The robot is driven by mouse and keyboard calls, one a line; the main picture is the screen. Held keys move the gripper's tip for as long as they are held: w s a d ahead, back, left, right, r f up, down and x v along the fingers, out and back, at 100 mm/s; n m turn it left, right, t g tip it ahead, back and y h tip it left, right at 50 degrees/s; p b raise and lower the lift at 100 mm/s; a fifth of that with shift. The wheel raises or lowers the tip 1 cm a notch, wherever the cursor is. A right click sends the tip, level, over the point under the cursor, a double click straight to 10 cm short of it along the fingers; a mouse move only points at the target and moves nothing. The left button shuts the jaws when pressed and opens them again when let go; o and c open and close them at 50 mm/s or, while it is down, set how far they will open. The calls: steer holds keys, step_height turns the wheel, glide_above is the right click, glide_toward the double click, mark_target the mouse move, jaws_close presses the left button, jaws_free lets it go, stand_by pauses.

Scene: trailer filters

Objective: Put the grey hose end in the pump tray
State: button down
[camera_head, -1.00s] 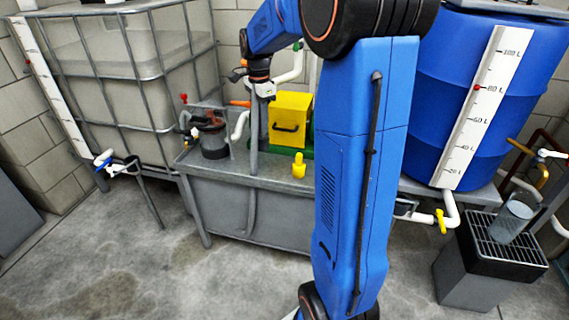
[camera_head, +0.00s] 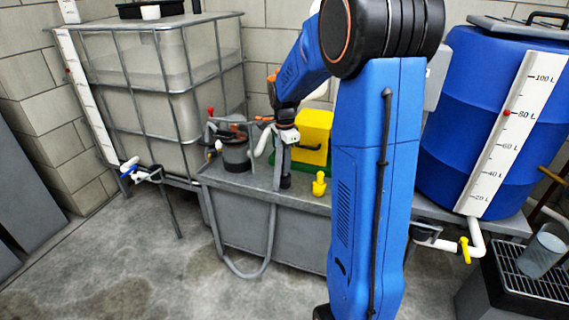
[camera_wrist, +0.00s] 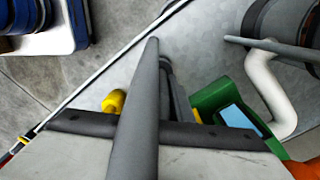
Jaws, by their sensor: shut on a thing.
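My gripper (camera_head: 287,142) is low over the pump tray (camera_head: 316,199), left of the yellow box. It is shut on the grey hose end (camera_wrist: 138,130), which runs between its dark jaws (camera_wrist: 140,127) in the wrist view. The tapered tip points toward the top of that view, against the tray floor (camera_wrist: 205,38) and just inside the rim. I cannot tell whether it touches the tray. The grey hose (camera_head: 268,250) hangs in a loop in front of the tray.
The yellow box (camera_head: 312,138) stands on a green base beside my gripper. A yellow fitting (camera_head: 319,184) is at the tray's front edge. A caged tank (camera_head: 160,95) and blue barrel (camera_head: 475,110) flank the tray.

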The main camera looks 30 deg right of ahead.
steer(key=shift+f, duration=0.1)
steer(key=c, duration=1.6)
jaws_free()
